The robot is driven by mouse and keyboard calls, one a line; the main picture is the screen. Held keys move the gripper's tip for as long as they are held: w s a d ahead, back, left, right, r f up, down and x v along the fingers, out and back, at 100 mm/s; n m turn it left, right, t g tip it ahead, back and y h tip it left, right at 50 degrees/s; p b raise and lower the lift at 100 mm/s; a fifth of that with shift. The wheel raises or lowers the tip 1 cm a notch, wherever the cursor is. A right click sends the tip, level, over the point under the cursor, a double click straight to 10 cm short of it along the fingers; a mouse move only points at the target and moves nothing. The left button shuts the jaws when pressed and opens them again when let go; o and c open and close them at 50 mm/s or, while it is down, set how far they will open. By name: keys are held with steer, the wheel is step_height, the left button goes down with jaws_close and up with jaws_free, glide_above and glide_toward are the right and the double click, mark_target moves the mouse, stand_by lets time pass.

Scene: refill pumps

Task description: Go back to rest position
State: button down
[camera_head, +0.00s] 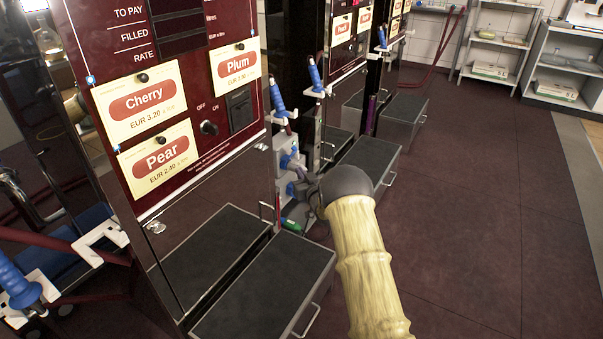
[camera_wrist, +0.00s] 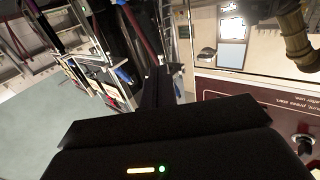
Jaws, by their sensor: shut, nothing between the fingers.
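My arm rises in the lower middle of the head view, and my gripper (camera_head: 305,191) is at its far end, in front of the side of the red Cherry and Pear pump (camera_head: 205,130). In the wrist view the dark fingers of my gripper (camera_wrist: 158,82) lie together and hold nothing. In the head view the gripper is small and partly merges with the blue and grey parts behind it, so I cannot tell how far it is from them.
Blue-handled nozzles (camera_head: 278,98) hang beside the pumps. Black-topped drawers (camera_head: 262,295) stick out low in front of them. Shelves (camera_head: 560,70) stand at the back right. The dark floor (camera_head: 490,220) at right is clear. The wrist view shows the pump panel (camera_wrist: 245,92) upside down.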

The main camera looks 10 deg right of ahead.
steer(key=s+d+r+m+g+h, duration=0.1)
steer(key=s+r+g+h, duration=0.15)
steer(key=s, duration=0.35)
steer(key=s+d+r+m+g+h, duration=0.1)
steer(key=s+d+r+g+h, duration=0.15)
steer(key=s, duration=0.45)
steer(key=s+a+r+g, duration=0.15)
steer(key=s+g, duration=0.85)
steer(key=s, duration=2.5)
step_height(320, 180, up, 31)
steer(key=p, duration=3.1)
steer(key=shift+w+a+m+y, duration=0.3)
steer(key=shift+w+a+m, duration=0.1)
